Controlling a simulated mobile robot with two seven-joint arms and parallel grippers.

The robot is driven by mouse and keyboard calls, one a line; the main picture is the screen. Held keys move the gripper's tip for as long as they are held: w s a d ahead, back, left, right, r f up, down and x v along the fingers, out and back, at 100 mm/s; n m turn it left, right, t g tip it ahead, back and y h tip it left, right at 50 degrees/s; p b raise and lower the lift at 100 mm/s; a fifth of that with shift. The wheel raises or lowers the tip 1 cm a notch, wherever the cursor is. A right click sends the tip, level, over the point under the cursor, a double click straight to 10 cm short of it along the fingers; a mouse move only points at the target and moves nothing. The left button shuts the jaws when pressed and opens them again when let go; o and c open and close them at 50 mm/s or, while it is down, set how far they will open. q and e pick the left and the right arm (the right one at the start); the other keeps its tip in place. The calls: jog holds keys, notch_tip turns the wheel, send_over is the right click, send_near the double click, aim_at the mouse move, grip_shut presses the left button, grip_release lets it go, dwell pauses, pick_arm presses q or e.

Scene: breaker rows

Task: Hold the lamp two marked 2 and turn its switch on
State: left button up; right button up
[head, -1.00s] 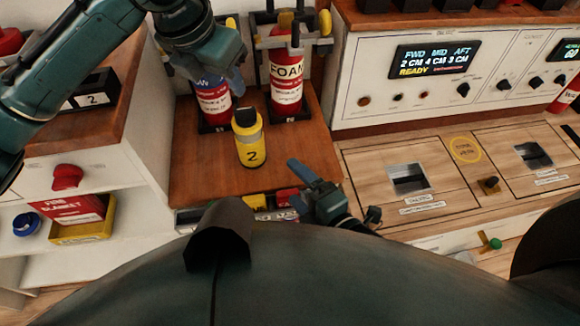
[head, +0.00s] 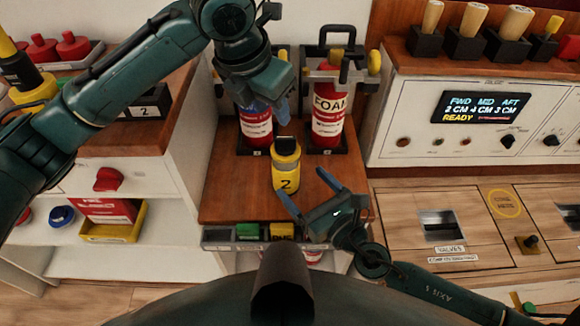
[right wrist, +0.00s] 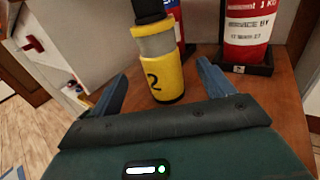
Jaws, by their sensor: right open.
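Lamp two (head: 286,172) is a yellow cylinder with a grey band, a black top and a "2". It stands upright on the brown wooden shelf. My right gripper (head: 299,181) is open in front of it, fingers pointing at it. In the right wrist view the lamp (right wrist: 165,85) stands between and just beyond the two blue fingers (right wrist: 162,70); I cannot tell whether they touch it. The lamp's switch cannot be made out. My left gripper (head: 281,108) hangs above and behind the lamp, before the extinguishers, apart from the lamp; its jaw opening is unclear.
A foam extinguisher (head: 328,105) and a blue-labelled extinguisher (head: 256,130) stand close behind the lamp. A white panel with a display (head: 480,107) is to the right. A black block marked 2 (head: 148,108) sits on the left cabinet.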

aim_at(285, 165)
jog(key=x, duration=0.7)
jog(key=shift+w+a, duration=0.2)
jog(key=shift+w, duration=0.15)
